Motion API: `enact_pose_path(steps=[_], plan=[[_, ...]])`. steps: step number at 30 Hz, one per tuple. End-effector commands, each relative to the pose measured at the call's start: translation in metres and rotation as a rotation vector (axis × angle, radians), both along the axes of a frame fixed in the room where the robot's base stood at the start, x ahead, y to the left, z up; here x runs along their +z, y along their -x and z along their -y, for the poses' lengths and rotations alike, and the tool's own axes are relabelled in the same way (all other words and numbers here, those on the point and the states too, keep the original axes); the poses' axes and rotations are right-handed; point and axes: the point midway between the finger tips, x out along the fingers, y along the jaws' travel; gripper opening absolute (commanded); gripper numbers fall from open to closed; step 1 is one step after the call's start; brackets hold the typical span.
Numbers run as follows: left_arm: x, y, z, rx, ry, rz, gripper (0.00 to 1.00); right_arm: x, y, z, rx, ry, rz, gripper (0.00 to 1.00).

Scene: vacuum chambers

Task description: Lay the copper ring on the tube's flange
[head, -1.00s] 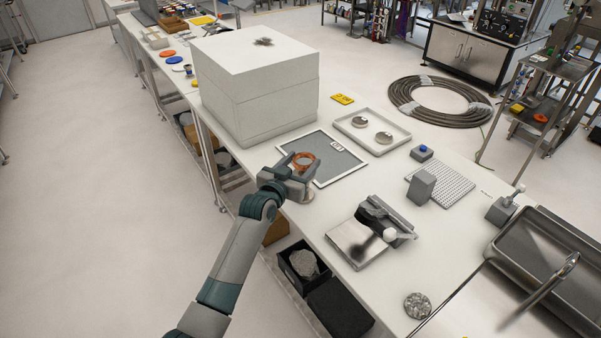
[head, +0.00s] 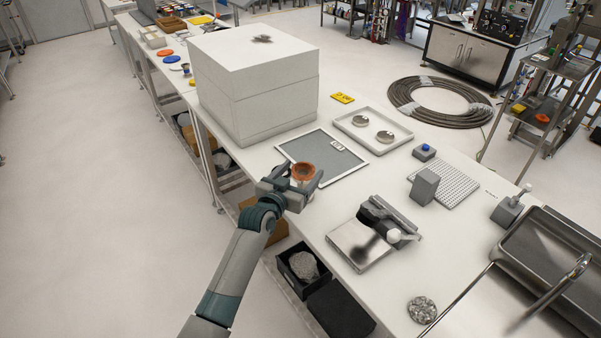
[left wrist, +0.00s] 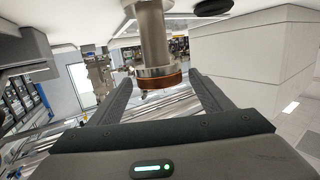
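The copper ring (head: 303,168) lies at the upper end of the steel tube (head: 303,183), which stands on the bench by the mat's near corner. In the left wrist view, where the scene appears upside down, the ring (left wrist: 158,81) sits against the tube's flange (left wrist: 157,71), and the tube's body (left wrist: 152,30) runs up from it. My left gripper (head: 300,180) is open, one finger on each side of the tube and ring. The wrist view shows gaps between the fingers and the ring. My right gripper is not in view.
A large white box (head: 255,90) stands behind the gripper. A grey mat (head: 335,165) lies beside the tube. A white tray (head: 350,128) holds two round metal parts. A steel plate device (head: 360,245) sits to the right. Bare bench lies between these.

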Motion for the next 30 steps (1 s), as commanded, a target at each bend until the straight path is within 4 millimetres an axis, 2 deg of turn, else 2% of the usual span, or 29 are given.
enact_pose_path(steps=[10,14,20,30], plan=[[0.005,0.0,0.0,0.0,0.001,0.0,0.73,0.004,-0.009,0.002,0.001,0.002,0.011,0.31],[0.003,0.006,-0.003,0.0,0.0,0.001,0.73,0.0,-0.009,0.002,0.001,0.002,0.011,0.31],[0.006,0.025,-0.012,0.0,0.002,0.001,0.73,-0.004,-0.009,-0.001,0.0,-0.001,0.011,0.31],[0.013,0.072,-0.033,0.0,0.0,0.001,0.73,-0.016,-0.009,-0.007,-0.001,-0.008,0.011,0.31]])
